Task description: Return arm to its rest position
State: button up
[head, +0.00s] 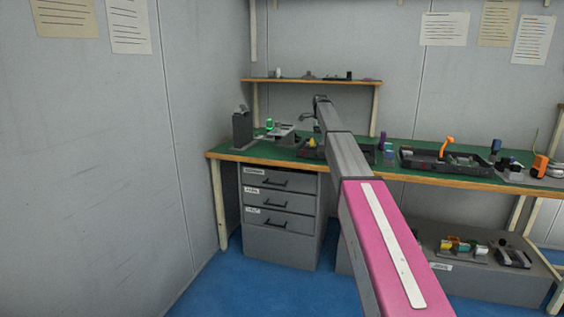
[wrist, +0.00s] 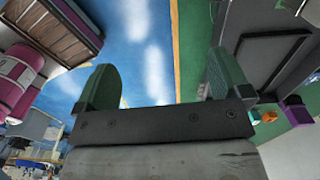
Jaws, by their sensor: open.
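My gripper (wrist: 160,82) shows in the wrist view with its two green fingers spread wide apart and nothing between them. Beyond the fingers are blue floor and a strip of the bench edge. In the head view my arm stretches forward from the lower right toward the green-topped workbench (head: 236,152). Its far end is near the back of the bench top, and the gripper's fingers cannot be made out there.
A drawer cabinet (head: 278,243) stands under the bench. A dark tray (head: 447,163) with an orange-handled tool (head: 446,146) lies right of my arm. A grey upright device (head: 242,129) stands at the bench's left end. A small shelf (head: 308,81) is behind. Open blue floor lies in front.

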jog(key=s+f+n, duration=1)
jog(key=s+f, duration=1.5)
jog(key=s, duration=0.1)
jog(key=s+f+n, duration=0.3)
jog(key=s+f, duration=0.1)
jog(key=s, duration=0.6)
jog(key=s+f+n, duration=0.4)
jog(key=s, duration=0.6)
jog(key=s+f+n, duration=0.4)
jog(key=s, duration=0.6)
jog(key=shift+s+f, duration=0.15)
jog(key=shift+f, duration=0.1)
